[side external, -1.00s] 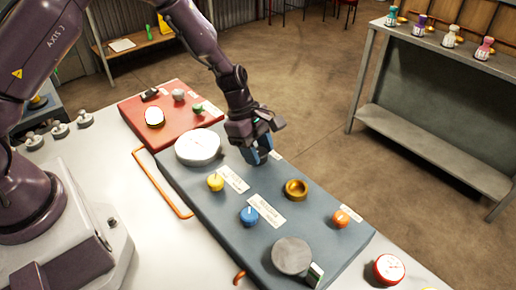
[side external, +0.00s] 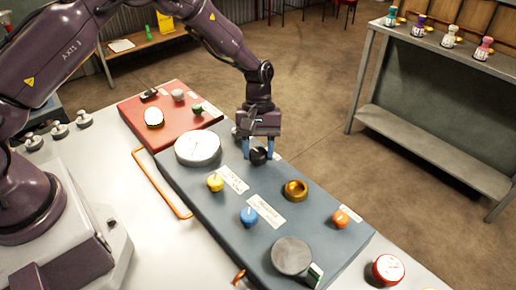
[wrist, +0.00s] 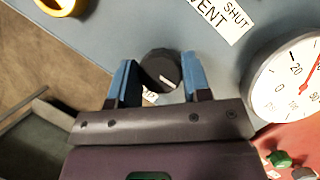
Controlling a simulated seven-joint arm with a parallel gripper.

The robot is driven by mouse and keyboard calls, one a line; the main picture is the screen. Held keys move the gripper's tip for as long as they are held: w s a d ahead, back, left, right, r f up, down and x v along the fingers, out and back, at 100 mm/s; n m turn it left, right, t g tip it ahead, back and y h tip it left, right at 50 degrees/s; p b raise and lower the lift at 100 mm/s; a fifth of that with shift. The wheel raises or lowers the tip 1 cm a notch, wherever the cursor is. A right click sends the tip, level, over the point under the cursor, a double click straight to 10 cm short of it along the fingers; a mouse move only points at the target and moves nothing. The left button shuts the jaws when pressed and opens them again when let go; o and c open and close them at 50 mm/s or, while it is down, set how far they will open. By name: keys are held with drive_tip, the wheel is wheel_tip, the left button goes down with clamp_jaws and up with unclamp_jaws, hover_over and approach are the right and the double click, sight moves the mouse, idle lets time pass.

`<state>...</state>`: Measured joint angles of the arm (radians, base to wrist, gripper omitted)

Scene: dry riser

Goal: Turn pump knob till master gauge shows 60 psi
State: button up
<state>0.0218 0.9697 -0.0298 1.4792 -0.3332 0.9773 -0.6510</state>
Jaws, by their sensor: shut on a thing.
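The black knob (side external: 258,156) stands on the blue-grey panel, right of the large white dial gauge (side external: 198,148). My gripper (side external: 259,153) points down, its blue fingers shut on the knob's sides. The wrist view shows the knob (wrist: 160,68) between the fingertips (wrist: 160,78), with a mostly hidden label under it. The gauge (wrist: 290,80) is cut off at the right edge there. Its 0 and 20 marks and part of a red needle show, but I cannot read the pressure reliably.
The panel also carries a yellow knob (side external: 215,183), a blue knob (side external: 249,216), a brass ring (side external: 296,189), an orange knob (side external: 341,218) and a grey round part (side external: 291,256). A red panel (side external: 170,112) adjoins at the back. A red-rimmed gauge (side external: 389,269) sits front right.

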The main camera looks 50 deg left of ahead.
drive_tip(key=m+g+y, duration=0.1)
drive_tip(key=m, duration=0.2)
drive_tip(key=shift+m, duration=0.3)
drive_tip(key=shift+m+g+y, duration=0.3)
drive_tip(key=shift+m+y, duration=0.4)
drive_tip(key=shift+m, duration=1.2)
drive_tip(key=o, duration=0.9)
drive_tip(key=shift+o, duration=0.2)
drive_tip(key=d+v, duration=0.1)
drive_tip(key=v, duration=1.2)
drive_tip(key=shift+a, duration=0.5)
